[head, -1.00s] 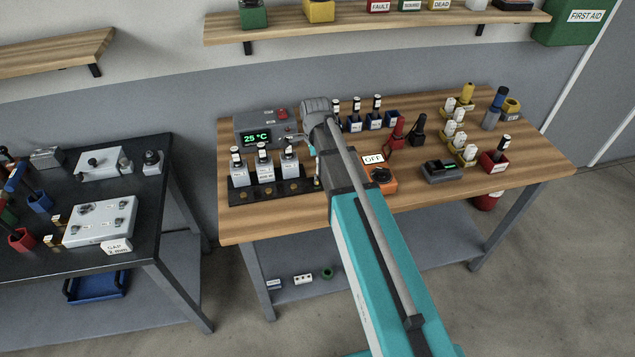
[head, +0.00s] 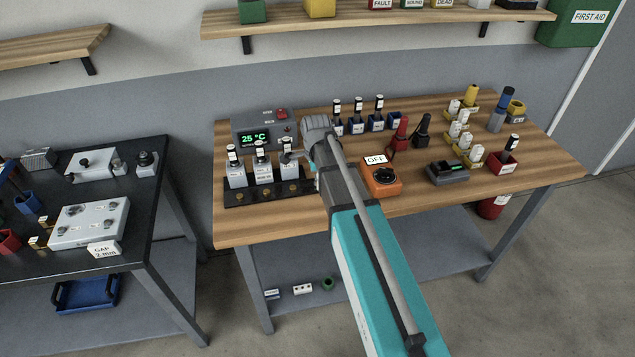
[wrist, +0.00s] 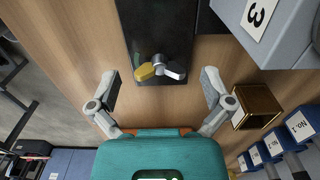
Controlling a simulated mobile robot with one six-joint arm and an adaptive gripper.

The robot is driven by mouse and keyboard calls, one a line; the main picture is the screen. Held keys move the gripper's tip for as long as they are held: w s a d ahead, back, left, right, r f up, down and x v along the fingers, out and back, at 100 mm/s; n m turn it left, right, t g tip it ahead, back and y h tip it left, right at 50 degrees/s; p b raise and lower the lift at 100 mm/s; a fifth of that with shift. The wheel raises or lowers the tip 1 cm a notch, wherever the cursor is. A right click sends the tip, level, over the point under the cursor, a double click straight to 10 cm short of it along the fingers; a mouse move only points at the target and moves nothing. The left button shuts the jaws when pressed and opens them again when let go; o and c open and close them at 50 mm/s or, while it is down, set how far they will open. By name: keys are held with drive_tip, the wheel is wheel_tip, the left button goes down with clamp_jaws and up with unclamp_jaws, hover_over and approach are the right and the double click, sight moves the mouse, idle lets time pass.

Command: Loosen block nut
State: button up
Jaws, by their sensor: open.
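I cannot tell the height between fingertips and nut. In the head view the black plate (head: 240,198) carries grey blocks. My arm hides the nut and most of the gripper there.
A grey block marked 3 (wrist: 262,18) and a brass square piece (wrist: 257,104) lie close to the right finger. Blue holders (wrist: 298,127) stand lower right. An orange OFF switch box (head: 381,180) is right of my arm. Bare wood (wrist: 75,45) lies left.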

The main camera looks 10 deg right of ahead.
drive_tip(key=shift+f, duration=0.15)
drive_tip(key=shift+d, duration=0.1)
drive_tip(key=c, duration=1.1)
